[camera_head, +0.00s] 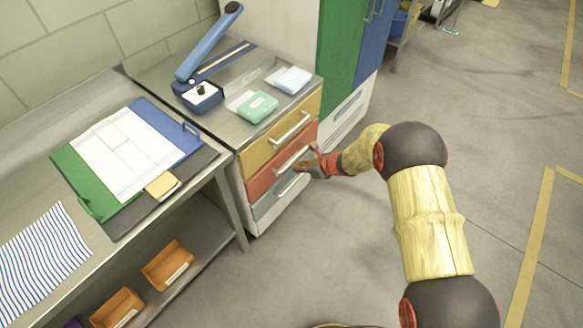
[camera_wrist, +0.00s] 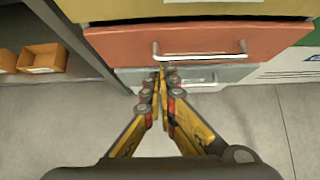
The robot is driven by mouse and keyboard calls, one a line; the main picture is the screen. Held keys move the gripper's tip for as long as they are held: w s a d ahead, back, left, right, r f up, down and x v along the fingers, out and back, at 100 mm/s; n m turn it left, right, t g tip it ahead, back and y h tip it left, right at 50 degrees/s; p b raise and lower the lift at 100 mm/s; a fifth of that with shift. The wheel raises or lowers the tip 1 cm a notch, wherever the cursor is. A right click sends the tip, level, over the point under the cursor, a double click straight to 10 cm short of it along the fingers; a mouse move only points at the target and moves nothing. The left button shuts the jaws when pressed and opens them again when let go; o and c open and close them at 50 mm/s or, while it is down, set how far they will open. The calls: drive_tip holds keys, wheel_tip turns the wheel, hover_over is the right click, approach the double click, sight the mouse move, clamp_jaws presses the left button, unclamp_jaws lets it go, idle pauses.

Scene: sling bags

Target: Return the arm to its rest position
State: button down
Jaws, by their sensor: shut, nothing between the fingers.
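My gripper (camera_head: 311,165) is in front of the drawer cabinet in the head view, at the height of the red drawer (camera_head: 262,178). In the wrist view my gripper (camera_wrist: 161,76) has its fingertips together with nothing between them. The fingers point at the red drawer (camera_wrist: 200,42) and its white handle, with the grey drawer (camera_wrist: 215,74) below. I cannot tell whether the fingertips touch the drawer front. My arm is stretched out from the lower right of the head view, bent at a dark elbow joint.
A steel workbench (camera_head: 75,100) with folders and striped sheets stands at left, orange bins (camera_head: 168,265) on its shelf. A blue heat sealer (camera_head: 210,45) and packets (camera_head: 258,106) lie on the cabinet top. The yellow drawer (camera_head: 285,130) sits above the red one. Floor at right is clear.

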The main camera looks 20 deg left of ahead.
drive_tip(key=shift+s+d+r, duration=0.15)
drive_tip(key=shift+d+r, duration=0.2)
drive_tip(key=s+d+r+n+g+h, duration=0.15)
drive_tip(key=s+d+n+g, duration=0.25)
drive_tip(key=s+n, duration=0.75)
drive_tip(key=s+d+r+n+t+h, duration=0.2)
drive_tip(key=s+d+r, duration=0.5)
drive_tip(key=d+r, duration=0.4)
drive_tip(key=s+d+r+n+t+h, duration=0.2)
drive_tip(key=s+d+r+n, duration=0.3)
drive_tip(key=s+d+r, duration=0.3)
drive_tip(key=s+d+r+n+t+h, duration=0.2)
drive_tip(key=s+d+r, duration=0.6)
drive_tip(key=d+r, duration=0.7)
wheel_tip(320, 180, up, 3)
drive_tip(key=shift+s+d+r+n+t+h, duration=0.1)
drive_tip(key=shift+s+d+n+t+h, duration=0.3)
drive_tip(key=shift+n, duration=0.35)
